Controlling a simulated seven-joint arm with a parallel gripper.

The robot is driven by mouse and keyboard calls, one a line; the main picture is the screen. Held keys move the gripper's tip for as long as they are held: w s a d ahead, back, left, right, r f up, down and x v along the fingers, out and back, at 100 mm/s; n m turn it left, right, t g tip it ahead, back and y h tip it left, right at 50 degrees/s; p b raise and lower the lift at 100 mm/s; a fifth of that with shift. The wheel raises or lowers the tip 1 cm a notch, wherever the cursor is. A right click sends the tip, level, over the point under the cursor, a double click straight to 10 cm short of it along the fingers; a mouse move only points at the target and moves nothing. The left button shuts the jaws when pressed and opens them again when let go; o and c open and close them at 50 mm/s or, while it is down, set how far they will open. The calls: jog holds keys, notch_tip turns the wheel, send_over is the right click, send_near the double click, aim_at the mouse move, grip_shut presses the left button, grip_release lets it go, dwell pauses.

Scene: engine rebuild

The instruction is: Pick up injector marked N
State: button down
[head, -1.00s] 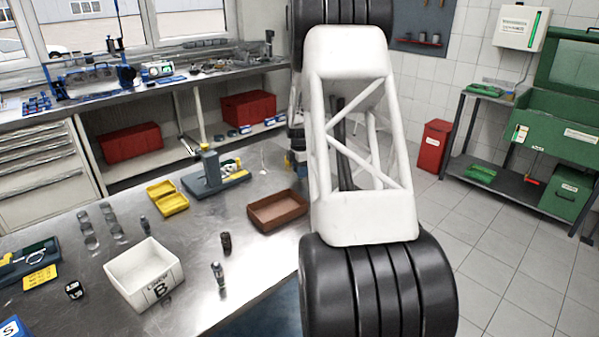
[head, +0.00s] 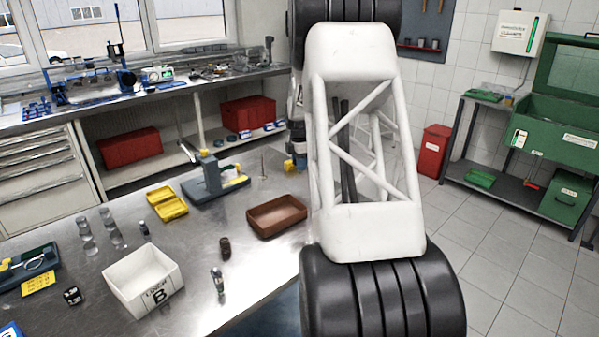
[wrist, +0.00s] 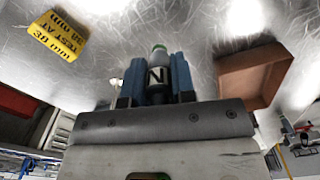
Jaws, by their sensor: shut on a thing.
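The injector marked N (wrist: 158,75) shows in the wrist view with a black N on a white label and a green top. My gripper (wrist: 157,68) is shut on it, with one blue finger on each side of its body. The injector's lower end is hidden behind the gripper body. In the head view my arm's white lattice link covers much of the middle, and I cannot clearly make out the injector there.
A brown tray (head: 278,216) and a yellow bin (head: 168,204) lie on the steel table. A blue-grey stand (head: 215,180) is behind. A yellow test label (wrist: 54,36) shows in the wrist view.

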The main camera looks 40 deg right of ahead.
jog(key=shift+r, duration=2.35)
